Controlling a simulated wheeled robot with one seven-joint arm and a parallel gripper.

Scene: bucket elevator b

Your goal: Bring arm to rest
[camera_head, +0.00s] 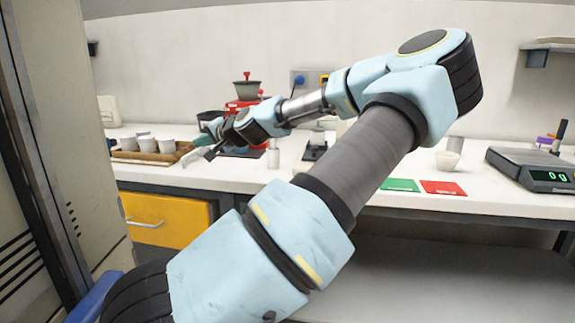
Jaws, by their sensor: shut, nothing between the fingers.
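My arm (370,160) rises from the bottom of the view, bends at the upper right, and reaches back left over the counter. My gripper (191,158) is at its far end, near the right edge of the wooden tray (125,156). The gripper is small in view; its fingers are shut and hold nothing. I cannot tell whether it touches the tray or is above it. My arm hides part of the counter's middle.
A tall cabinet (70,130) stands close at left.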

